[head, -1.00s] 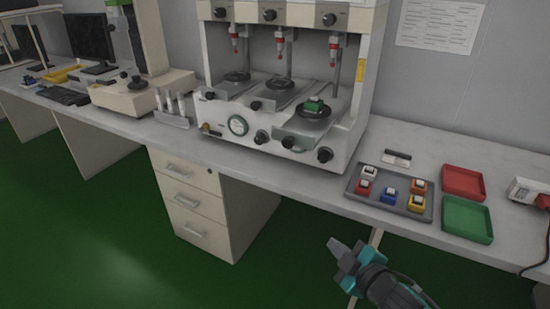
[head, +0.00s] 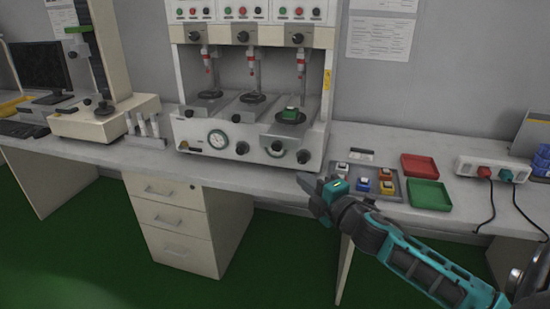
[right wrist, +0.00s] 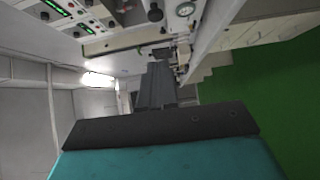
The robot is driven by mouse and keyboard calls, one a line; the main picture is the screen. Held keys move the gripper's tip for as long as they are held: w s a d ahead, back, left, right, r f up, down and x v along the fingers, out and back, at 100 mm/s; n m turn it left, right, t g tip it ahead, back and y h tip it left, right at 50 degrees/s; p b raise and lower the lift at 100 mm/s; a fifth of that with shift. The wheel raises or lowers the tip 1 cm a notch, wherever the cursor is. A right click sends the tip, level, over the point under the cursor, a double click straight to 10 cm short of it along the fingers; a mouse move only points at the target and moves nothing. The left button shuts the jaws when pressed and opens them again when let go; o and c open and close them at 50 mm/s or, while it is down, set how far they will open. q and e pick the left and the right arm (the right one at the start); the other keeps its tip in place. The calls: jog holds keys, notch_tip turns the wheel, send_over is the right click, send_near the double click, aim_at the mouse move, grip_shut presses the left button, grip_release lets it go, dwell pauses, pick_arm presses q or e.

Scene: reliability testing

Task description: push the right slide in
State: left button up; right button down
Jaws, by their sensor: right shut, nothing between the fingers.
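The testing machine (head: 215,135) stands on the bench with three slides side by side. Its right slide (head: 284,132) sits further forward than the other two and overhangs the front panel. My left gripper is not in view.
A grey tray (head: 398,185) with several coloured switches lies behind my right gripper. Drawers (head: 175,215) stand under the bench.

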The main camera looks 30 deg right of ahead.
send_near(277, 147)
jog(key=w, duration=0.5)
jog(key=shift+w+f, duration=0.1)
jog(key=shift+w, duration=0.3)
dwell(0.4)
